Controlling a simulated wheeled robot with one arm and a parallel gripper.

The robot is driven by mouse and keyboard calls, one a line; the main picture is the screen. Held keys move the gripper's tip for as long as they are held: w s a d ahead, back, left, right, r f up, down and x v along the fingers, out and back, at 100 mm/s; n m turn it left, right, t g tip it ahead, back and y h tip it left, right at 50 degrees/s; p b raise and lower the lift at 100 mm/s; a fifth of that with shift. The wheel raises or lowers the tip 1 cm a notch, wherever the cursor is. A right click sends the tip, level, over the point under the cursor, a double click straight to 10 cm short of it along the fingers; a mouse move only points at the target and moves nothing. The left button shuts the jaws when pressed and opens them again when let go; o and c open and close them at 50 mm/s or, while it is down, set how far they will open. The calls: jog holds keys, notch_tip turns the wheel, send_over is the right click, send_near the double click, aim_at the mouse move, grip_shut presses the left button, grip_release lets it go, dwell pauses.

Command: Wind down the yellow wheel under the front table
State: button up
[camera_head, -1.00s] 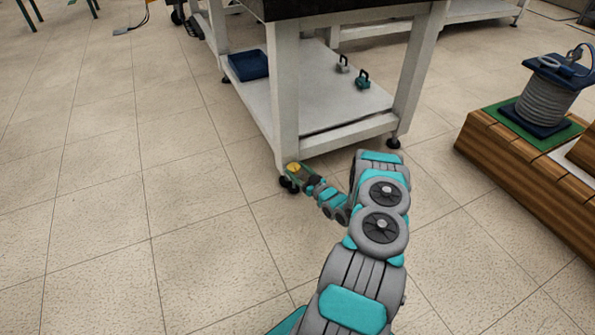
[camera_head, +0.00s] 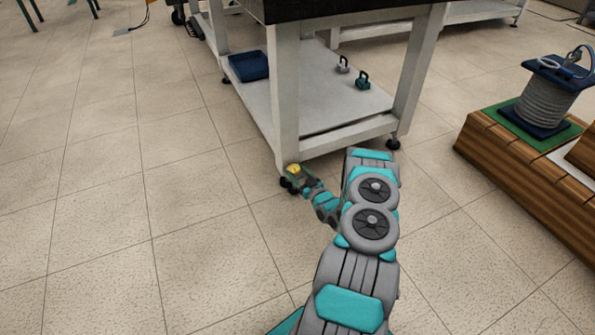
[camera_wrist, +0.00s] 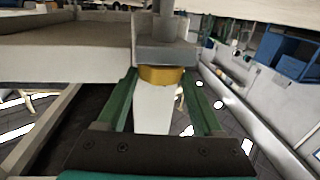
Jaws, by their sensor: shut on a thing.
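The yellow wheel (camera_head: 293,169) sits at the foot of the front table's (camera_head: 287,95) near leg, just above a dark foot. In the wrist view the yellow wheel (camera_wrist: 161,76) is under a grey block on a threaded-looking stem. My gripper (camera_head: 298,174) is at that foot, reaching in from the right. In the wrist view its green fingers (camera_wrist: 162,85) stand on either side of the yellow wheel and are shut on it. The far side of the wheel and the exact finger contact are hidden.
The table's lower shelf (camera_head: 262,105) carries a blue tray (camera_head: 249,66) and two small padlock-like weights. A wooden platform (camera_head: 520,165) with a cable coil (camera_head: 545,100) stands at the right.

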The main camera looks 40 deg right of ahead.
jog(key=shift+w+a+m+g+h+p, duration=0.15)
jog(key=shift+a+m+h+p, duration=0.15)
jog(key=shift+m+h, duration=0.35)
jog(key=shift+a+m+g+h+p, duration=0.2)
jog(key=shift+m+h, duration=0.25)
jog(key=shift+h, duration=0.4)
jog(key=shift+w+a+m+g+h, duration=0.15)
jog(key=shift+m+g+h, duration=0.7)
jog(key=shift+h, duration=0.75)
jog(key=m+h+b, duration=0.1)
jog(key=m+g+h+b, duration=0.1)
jog(key=h+b, duration=0.1)
jog(key=shift+w+a+f+m+g, duration=0.1)
jog(key=shift+a+f+m+g, duration=0.05)
jog(key=shift+m+g, duration=0.2)
jog(key=shift+m+g+h+b, duration=0.35)
jog(key=shift+m+h+b, duration=0.05)
jog(key=shift+h+b, duration=0.2)
jog(key=shift+r+m+g+h+b, duration=0.2)
jog(key=shift+m+g+h+b, duration=0.2)
jog(key=shift+g+b, duration=0.1)
jog(key=o, duration=1.4)
jog(key=shift+c, duration=0.2)
jog(key=shift+r+t+p, duration=0.1)
jog(key=shift+t+p, duration=0.2)
jog(key=shift+p, duration=0.2)
